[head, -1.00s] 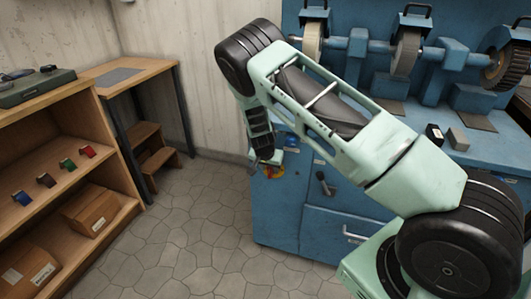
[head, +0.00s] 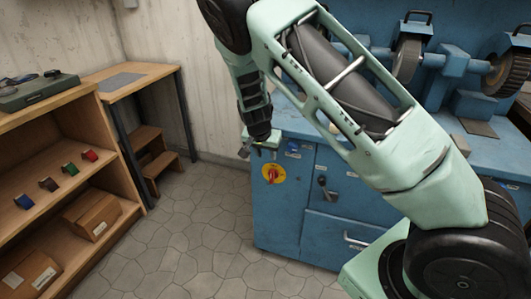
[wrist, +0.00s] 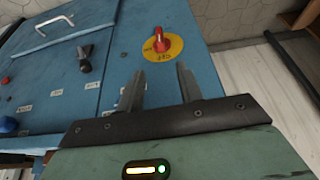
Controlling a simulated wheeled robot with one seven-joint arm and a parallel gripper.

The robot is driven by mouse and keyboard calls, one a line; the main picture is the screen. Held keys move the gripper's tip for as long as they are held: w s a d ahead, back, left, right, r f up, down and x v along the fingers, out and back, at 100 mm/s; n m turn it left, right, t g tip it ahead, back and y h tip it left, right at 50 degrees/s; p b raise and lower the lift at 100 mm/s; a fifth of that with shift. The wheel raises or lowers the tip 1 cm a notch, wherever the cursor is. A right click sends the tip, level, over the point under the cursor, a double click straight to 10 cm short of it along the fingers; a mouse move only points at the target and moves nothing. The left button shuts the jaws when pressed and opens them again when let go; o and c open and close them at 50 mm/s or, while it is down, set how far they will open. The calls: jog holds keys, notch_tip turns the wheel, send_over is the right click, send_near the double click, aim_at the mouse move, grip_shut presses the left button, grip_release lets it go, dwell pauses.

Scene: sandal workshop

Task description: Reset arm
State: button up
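My gripper (wrist: 160,88) shows in the wrist view with its two fingers apart and nothing between them. Beyond the fingertips is the front of the blue machine (wrist: 115,95), with a red rotary switch (wrist: 159,40) on a yellow disc. In the head view my arm reaches up and bends down at the left front corner of the blue machine (head: 290,200). The end of my gripper (head: 247,150) is small there, above and left of the red switch (head: 271,174), and appears apart from it.
A wooden shelf (head: 85,165) with several coloured blocks and cardboard boxes (head: 92,214) stands at the left. A wooden table (head: 130,78) and a step stool (head: 155,158) stand behind it. Grinding wheels (head: 407,60) top the machine. The tiled floor (head: 190,235) between is clear.

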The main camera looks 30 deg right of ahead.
jog(key=shift+a, duration=0.1)
jog(key=s+a+r+n+g+y+p, duration=0.15)
jog(key=s+a+r+n, duration=0.25)
jog(key=s+a+r, duration=0.45)
jog(key=s+a+r+n+g+y+p, duration=0.15)
jog(key=s+a+r+n+y, duration=0.35)
jog(key=a, duration=0.7)
jog(key=s+a+r+n+h+p, duration=0.1)
jog(key=s+r+n, duration=0.3)
jog(key=s, duration=0.7)
jog(key=s+a+r+n+h+p, duration=0.1)
jog(key=s+r+n, duration=0.4)
jog(key=s, duration=0.7)
jog(key=shift+a+r+p, duration=0.2)
jog(key=shift+a+p, duration=0.5)
jog(key=shift+a, duration=0.35)
jog(key=shift+w, duration=0.1)
